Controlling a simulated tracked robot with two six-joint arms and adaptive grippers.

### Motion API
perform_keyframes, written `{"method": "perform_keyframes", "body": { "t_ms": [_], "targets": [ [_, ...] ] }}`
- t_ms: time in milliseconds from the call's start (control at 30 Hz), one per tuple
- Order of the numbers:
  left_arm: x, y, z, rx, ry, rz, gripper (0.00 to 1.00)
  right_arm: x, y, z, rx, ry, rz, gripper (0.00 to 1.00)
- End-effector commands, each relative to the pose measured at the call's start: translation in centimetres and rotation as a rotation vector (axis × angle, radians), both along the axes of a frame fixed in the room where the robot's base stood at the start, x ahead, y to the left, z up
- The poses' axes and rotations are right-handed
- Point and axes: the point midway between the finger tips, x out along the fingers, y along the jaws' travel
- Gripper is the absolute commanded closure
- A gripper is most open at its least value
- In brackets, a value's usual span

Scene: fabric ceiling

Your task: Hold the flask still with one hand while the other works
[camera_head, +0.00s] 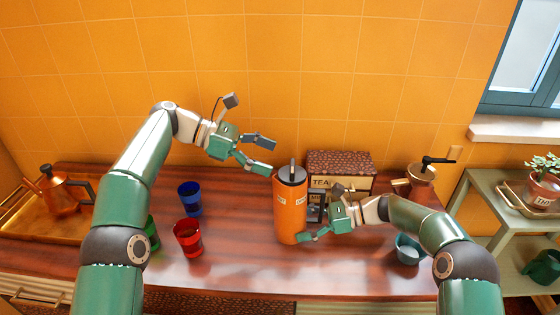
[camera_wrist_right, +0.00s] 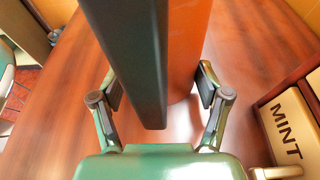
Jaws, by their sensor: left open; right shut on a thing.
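The flask (camera_head: 289,212) is a tall orange cylinder with a dark lid (camera_head: 292,174), upright on the brown wooden counter. A dark handle-like bar (camera_wrist_right: 140,60) on its side covers part of the orange body (camera_wrist_right: 187,45) in the right wrist view. My right gripper (camera_head: 318,215) is low at the flask's right side, its two fingers (camera_wrist_right: 158,92) on either side of it, shut on it. My left gripper (camera_head: 268,156) is open and empty, just above and left of the lid, its fingertips close to the lid. I cannot tell if they touch it.
Blue (camera_head: 190,199), red (camera_head: 188,239) and green (camera_head: 152,232) cups stand left of the flask. A tea box (camera_head: 340,161) stands behind it. A copper pot (camera_head: 422,181) and a teal bowl (camera_head: 409,250) are to the right. A copper kettle (camera_head: 64,194) sits far left.

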Motion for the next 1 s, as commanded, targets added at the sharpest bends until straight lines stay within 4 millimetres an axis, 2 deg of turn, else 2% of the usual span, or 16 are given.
{"method": "perform_keyframes", "body": {
  "t_ms": [133, 433, 600, 700, 867, 1000],
  "targets": [
    [0.0, 0.8, 0.3, 0.0, 0.0, 0.001, 0.15, 0.0, 0.0, 0.0, -0.001, 0.0, -0.001, 0.44],
    [0.0, 0.9, 0.3, 0.001, 0.0, -0.001, 0.16, 0.1, -0.1, 0.0, -0.001, -0.001, -0.002, 0.44],
    [0.3, 0.3, 0.5, -0.006, -0.018, 0.007, 0.45, 0.1, -0.1, 0.0, 0.0, -0.002, -0.003, 0.44],
    [0.9, -1.0, 0.9, -0.02, -0.056, 0.025, 0.61, 0.1, -0.1, 0.0, 0.0, -0.002, -0.003, 0.44],
    [2.9, -4.8, 1.9, -0.054, -0.18, 0.092, 0.62, 0.1, 0.0, 0.0, 0.0, -0.002, -0.003, 0.44],
    [4.8, -8.9, 2.8, -0.066, -0.325, 0.182, 0.62, 0.1, 0.0, 0.1, 0.0, -0.002, -0.003, 0.44]
  ]
}}
